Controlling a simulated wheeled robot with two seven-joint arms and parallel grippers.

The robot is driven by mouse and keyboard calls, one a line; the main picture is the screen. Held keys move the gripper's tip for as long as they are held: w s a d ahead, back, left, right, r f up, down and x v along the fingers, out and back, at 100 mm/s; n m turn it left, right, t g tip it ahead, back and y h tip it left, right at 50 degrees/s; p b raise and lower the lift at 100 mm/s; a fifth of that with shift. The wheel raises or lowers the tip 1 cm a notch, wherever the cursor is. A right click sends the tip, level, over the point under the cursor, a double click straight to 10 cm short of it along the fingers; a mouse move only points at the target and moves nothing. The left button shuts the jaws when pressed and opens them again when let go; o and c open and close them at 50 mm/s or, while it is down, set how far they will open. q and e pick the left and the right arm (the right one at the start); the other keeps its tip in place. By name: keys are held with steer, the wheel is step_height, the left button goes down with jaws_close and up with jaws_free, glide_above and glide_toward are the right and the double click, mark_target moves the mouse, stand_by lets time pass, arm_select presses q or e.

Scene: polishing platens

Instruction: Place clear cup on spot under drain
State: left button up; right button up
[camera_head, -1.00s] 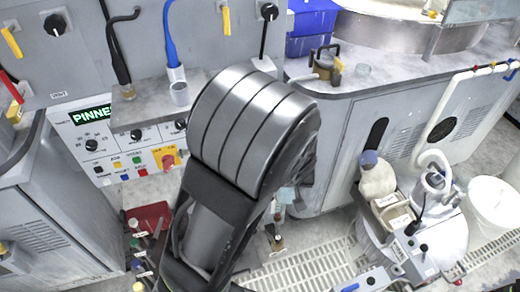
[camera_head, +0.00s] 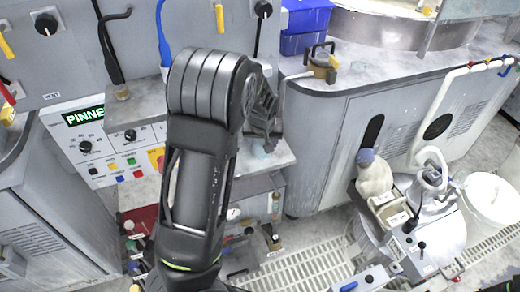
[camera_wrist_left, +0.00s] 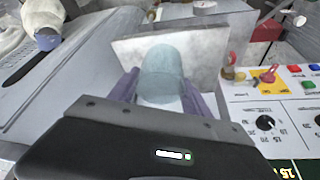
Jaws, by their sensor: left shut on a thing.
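My left gripper (camera_head: 265,125) hangs over the shelf edge right of the control panel, partly hidden behind its own arm. The clear cup (camera_wrist_left: 162,75) is pale blue and see-through. In the left wrist view it sits between the two purple fingers of my left gripper (camera_wrist_left: 158,90), which is shut on it. In the head view a bit of the cup (camera_head: 262,150) shows under the gripper. A dark hose (camera_head: 114,60) and a blue hose (camera_head: 163,35) come down the grey wall. The blue hose's lower end is hidden by my arm. My right gripper is not in view.
A grey slab (camera_wrist_left: 205,48) lies just behind the cup. The control panel (camera_head: 105,140) with knobs and buttons is at the left. A brass fitting (camera_head: 322,65) and blue bins (camera_head: 305,30) stand on the right counter. A bottle (camera_head: 374,175) stands at the lower right.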

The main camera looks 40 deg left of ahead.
mark_target(260, 143)
arm_select(q)
steer(key=shift+w+a, duration=0.6)
steer(key=shift+a, duration=0.3)
steer(key=shift+a+f, duration=0.2)
steer(key=shift+f, duration=0.85)
steer(key=shift+w+d+f+p, duration=0.15)
steer(key=shift+f+p, duration=0.15)
steer(key=shift+f, duration=0.2)
step_height(260, 143, down, 3)
steer(key=shift+r+p, duration=0.15)
steer(key=shift+p, duration=0.15)
steer(key=shift+a+f+p, duration=0.25)
steer(key=shift+f+p, duration=0.05)
steer(key=shift+f, duration=0.05)
steer(key=shift+w+f, duration=0.1)
steer(key=shift+f, duration=0.15)
